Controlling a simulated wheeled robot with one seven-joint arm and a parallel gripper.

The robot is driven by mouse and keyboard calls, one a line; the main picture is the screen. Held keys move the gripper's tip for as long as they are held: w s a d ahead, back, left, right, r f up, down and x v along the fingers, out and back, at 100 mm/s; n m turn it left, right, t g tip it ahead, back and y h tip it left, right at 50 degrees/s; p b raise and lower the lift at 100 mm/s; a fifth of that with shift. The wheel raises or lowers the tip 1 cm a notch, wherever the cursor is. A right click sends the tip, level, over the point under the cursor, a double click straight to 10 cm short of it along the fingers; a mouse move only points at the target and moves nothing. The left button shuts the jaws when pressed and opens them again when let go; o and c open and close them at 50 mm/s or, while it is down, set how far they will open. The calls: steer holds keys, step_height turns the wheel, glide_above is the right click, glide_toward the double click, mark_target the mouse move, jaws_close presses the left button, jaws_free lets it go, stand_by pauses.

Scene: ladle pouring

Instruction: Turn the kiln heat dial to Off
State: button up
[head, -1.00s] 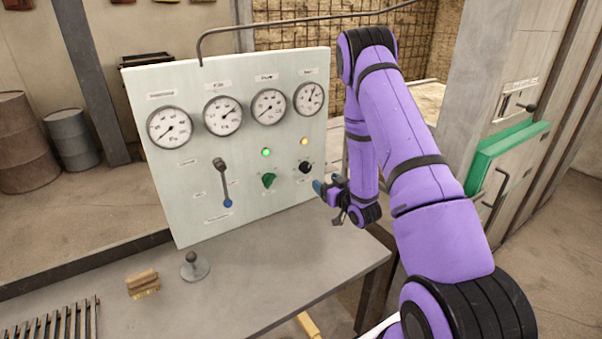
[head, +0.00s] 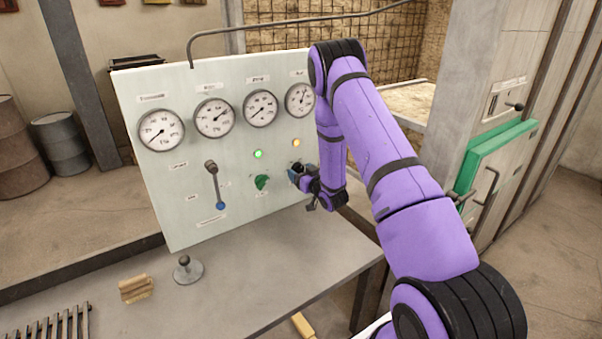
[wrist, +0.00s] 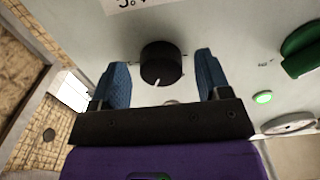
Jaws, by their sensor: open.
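A round black dial (wrist: 161,63) with a white pointer mark is on the pale panel (head: 145,205), below the amber lamp (head: 296,142). The wrist view shows it between the two blue fingers of my gripper (wrist: 162,85), with a gap on each side. My gripper is open. In the head view my gripper (head: 297,176) is at the panel's lower right and mostly hides the dial. A white label (wrist: 135,3) near the dial is cut off in the wrist view, so I cannot read the dial's setting.
A green knob (head: 262,182) and a lit green lamp (head: 258,154) are left of the dial. A blue-tipped lever (head: 216,185) is farther left, under the gauges (head: 215,118). A grey table (head: 235,265) carries a round-based knob (head: 186,270) and a wooden brush (head: 135,288).

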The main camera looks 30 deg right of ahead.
steer(key=shift+w, duration=0.1)
steer(key=c, duration=0.9)
